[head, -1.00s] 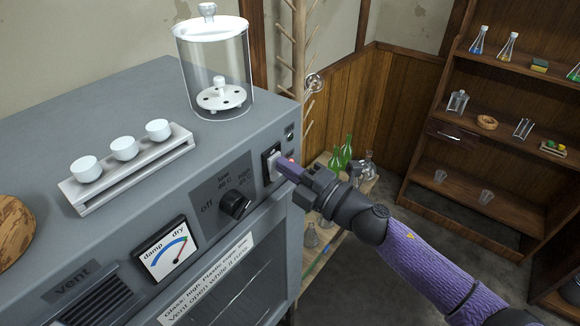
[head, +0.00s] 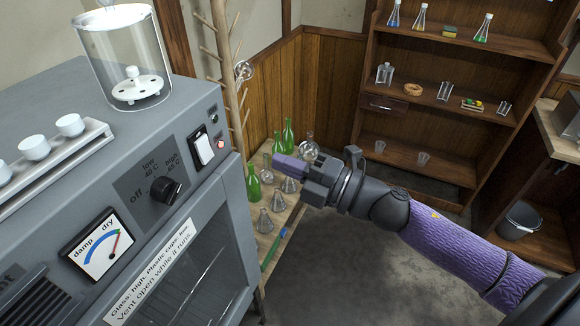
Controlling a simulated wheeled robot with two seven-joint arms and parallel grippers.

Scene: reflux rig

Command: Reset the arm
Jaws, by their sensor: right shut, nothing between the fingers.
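My right gripper (head: 286,170) is shut and empty. It hangs in the air to the right of the grey drying oven (head: 100,180), apart from its front panel, in front of the glassware on the low wooden bench. My purple-sleeved right arm (head: 455,238) comes in from the lower right. The white rocker switch (head: 203,149) on the oven panel is uncovered, with a small red light near it. The black dial (head: 165,190) sits beside the off, low and high marks. My left gripper is not in view.
Green bottles (head: 254,186) and clear flasks (head: 265,222) stand on the low bench, close behind and below my gripper. A glass jar (head: 128,60) stands on the oven. A wooden shelf unit (head: 420,110) is at the back. The floor between is clear.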

